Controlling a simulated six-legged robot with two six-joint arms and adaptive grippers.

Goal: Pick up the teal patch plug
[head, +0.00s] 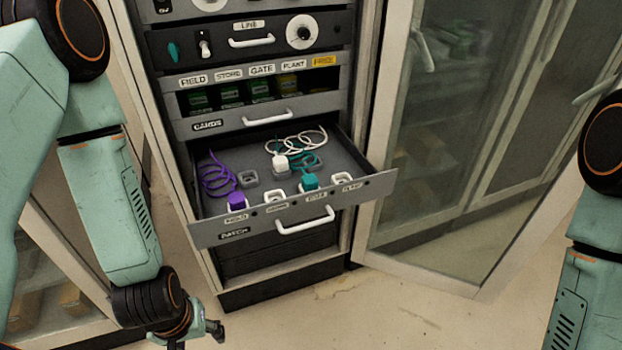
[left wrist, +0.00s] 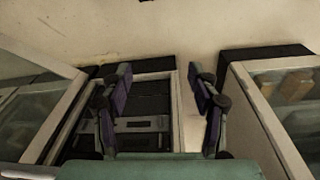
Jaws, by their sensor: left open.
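The teal patch plug (head: 310,181) stands in a socket near the front of the open patch drawer (head: 377,187), with a teal coiled cord (head: 305,159) behind it. A purple plug (head: 236,199) sits to its left and a white plug (head: 280,161) sits farther back. My left gripper (head: 214,331) is low at the left, in front of the cabinet and well apart from the plug. In the left wrist view the left gripper (left wrist: 160,100) has its two fingers spread with nothing between them. My right gripper is out of the head view.
A drawer handle (head: 305,220) sticks out at the front. Above are the cards drawer (head: 267,118) and the line panel (head: 250,41). An open glass door (head: 450,230) stands to the right. The floor (head: 400,315) in front is clear.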

